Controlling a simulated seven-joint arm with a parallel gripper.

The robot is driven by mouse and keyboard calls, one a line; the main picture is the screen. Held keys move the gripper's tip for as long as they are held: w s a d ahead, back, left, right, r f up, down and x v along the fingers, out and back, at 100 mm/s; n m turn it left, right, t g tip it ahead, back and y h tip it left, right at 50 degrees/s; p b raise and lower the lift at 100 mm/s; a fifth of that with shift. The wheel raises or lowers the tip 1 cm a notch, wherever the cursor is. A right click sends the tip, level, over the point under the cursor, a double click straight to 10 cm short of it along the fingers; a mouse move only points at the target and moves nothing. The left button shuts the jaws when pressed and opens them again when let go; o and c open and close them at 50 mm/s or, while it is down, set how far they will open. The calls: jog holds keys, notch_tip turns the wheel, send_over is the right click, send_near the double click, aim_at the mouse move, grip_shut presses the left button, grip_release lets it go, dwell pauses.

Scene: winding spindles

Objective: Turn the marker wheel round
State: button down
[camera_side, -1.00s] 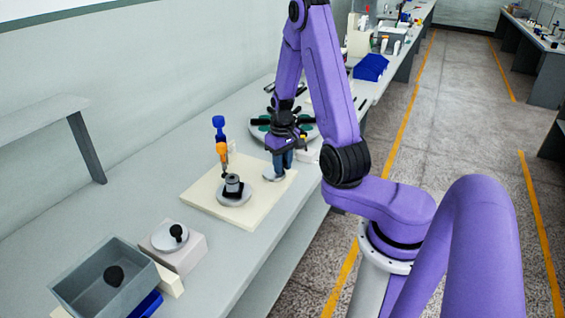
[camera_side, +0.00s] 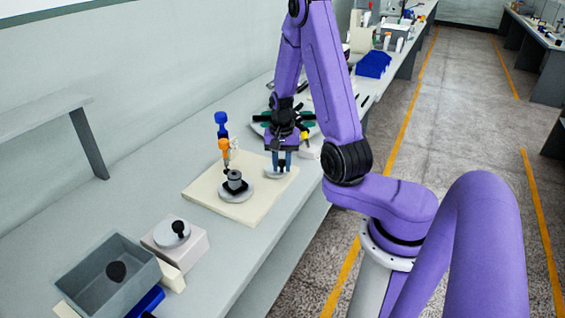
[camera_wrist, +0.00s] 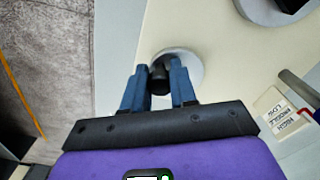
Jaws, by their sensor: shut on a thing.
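The marker wheel appears to be a small pale grey disc (camera_side: 269,173) with a black knob, at the right corner of the cream board (camera_side: 208,196). In the wrist view the disc (camera_wrist: 195,68) shows behind my fingers, and the black knob (camera_wrist: 159,80) is between them. My gripper (camera_side: 281,169) points down over this disc with its two blue fingers side by side. In the wrist view my gripper (camera_wrist: 158,68) is shut on the knob. Any mark on the wheel is hidden or too small to make out.
A larger grey disc with a black-and-grey spindle (camera_side: 235,180) stands on the board, beside an orange-and-blue upright tool (camera_side: 223,140). A box with a knobbed disc (camera_side: 172,233) and a grey bin (camera_side: 90,285) stand front left. A round tray (camera_side: 257,121) lies behind my gripper.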

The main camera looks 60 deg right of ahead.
aim_at(281, 161)
jog(key=shift+w, duration=0.1)
dwell(0.4)
jog(key=c, duration=0.9)
grip_release()
jog(key=shift+r, duration=0.1)
notch_tip(281, 161, up, 17)
jog(key=shift+r, duration=0.15)
jog(key=shift+a, duration=0.1)
